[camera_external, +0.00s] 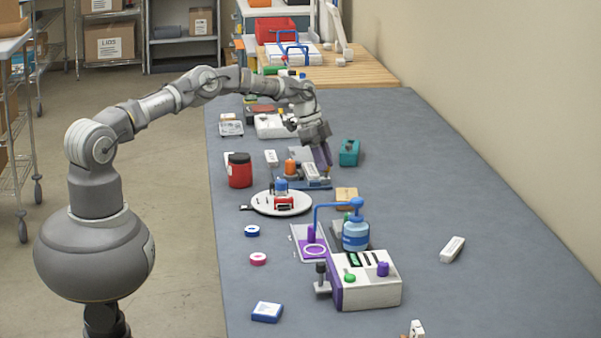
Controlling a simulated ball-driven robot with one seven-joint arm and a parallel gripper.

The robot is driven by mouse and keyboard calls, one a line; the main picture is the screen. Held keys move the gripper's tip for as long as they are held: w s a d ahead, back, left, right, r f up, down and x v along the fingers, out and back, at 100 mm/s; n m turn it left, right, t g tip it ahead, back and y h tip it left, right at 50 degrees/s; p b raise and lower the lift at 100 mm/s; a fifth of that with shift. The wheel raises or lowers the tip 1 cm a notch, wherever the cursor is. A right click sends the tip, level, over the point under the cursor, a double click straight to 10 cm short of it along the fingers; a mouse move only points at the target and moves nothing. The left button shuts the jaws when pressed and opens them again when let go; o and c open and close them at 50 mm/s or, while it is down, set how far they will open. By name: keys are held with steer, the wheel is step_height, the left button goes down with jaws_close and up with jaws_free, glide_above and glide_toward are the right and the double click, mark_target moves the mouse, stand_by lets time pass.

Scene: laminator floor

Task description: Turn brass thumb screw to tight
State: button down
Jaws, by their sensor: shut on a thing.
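My gripper (327,166) reaches down over the table with its purple fingers closed together. It is shut on the brass thumb screw (327,171), of which only a tiny brass-coloured bit shows at the fingertips. The screw is at the right end of a small device with a blue-grey base (318,184), a pale block and an orange knob (290,167). The fingers hide most of the screw, and its turn cannot be read.
A teal box (349,152) stands close to the right of my gripper. A round white plate (262,206) with a red and blue item, a tan box (346,198) and a red jar (240,172) are nearby. The table's right side is mostly clear.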

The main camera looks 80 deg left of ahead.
stand_by(0.4)
steer(key=c, duration=0.9)
jaws_free()
steer(key=shift+c, duration=0.2)
steer(key=p+v, duration=0.2)
steer(key=v, duration=0.5)
steer(key=shift+a+r, duration=0.15)
steer(key=shift+r, duration=0.15)
steer(key=shift+s, duration=0.1)
